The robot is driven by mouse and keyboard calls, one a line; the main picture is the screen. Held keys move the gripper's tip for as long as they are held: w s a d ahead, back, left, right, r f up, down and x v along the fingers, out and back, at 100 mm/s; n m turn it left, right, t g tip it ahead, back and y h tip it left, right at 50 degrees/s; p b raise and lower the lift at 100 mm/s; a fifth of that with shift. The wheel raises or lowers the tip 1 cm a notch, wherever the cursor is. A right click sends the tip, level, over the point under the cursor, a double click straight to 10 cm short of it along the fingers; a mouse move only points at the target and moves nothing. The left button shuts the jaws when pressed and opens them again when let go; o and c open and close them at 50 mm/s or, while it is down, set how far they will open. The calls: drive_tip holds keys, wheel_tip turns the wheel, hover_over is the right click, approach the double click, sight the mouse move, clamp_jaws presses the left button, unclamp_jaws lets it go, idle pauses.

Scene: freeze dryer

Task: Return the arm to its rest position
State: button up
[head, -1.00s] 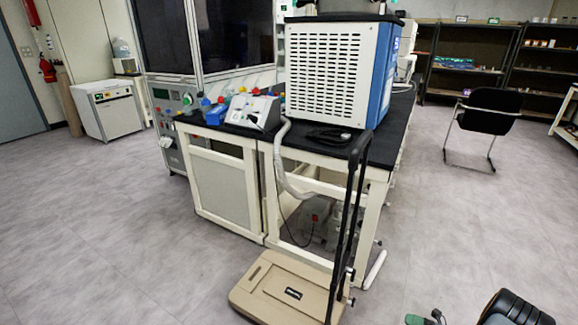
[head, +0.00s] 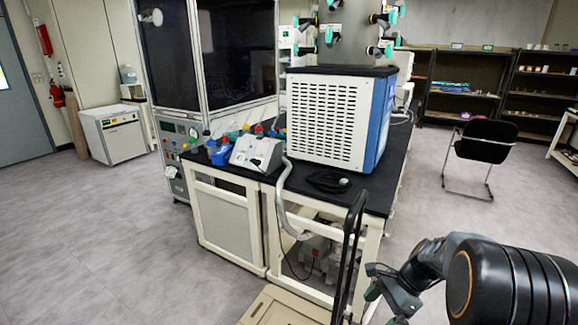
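My arm (head: 505,285) shows at the lower right, with a large black ribbed joint in front and grey and teal links reaching left. Its far end, near the front right leg of the bench, is small and partly cut off by the bottom edge. I cannot make out the gripper's fingers or whether anything is held. The freeze dryer (head: 333,120), a white and blue box with a vented front, stands on the black-topped bench (head: 300,190). Its manifold with several teal-handled valves (head: 385,18) rises above it.
A cart (head: 285,308) with a black upright handle (head: 348,250) stands at the bench front, close left of my arm. A black chair (head: 485,142) and dark shelves (head: 465,85) are behind at the right. Grey floor is open on the left.

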drive_tip(key=s+a+r+n+t+h+p, duration=0.2)
drive_tip(key=s+a+r+n+h+p, duration=0.1)
drive_tip(key=r+n, duration=0.5)
drive_tip(key=s+a+r+n+t+h+p, duration=0.3)
drive_tip(key=s+r+n+p, duration=0.2)
drive_tip(key=r+n, duration=0.4)
wheel_tip(320, 180, up, 4)
drive_tip(key=shift+s+f+h+p, duration=0.1)
drive_tip(key=shift+s+h+p, duration=0.15)
drive_tip(key=shift+p, duration=0.5)
drive_tip(key=shift+c, duration=0.3)
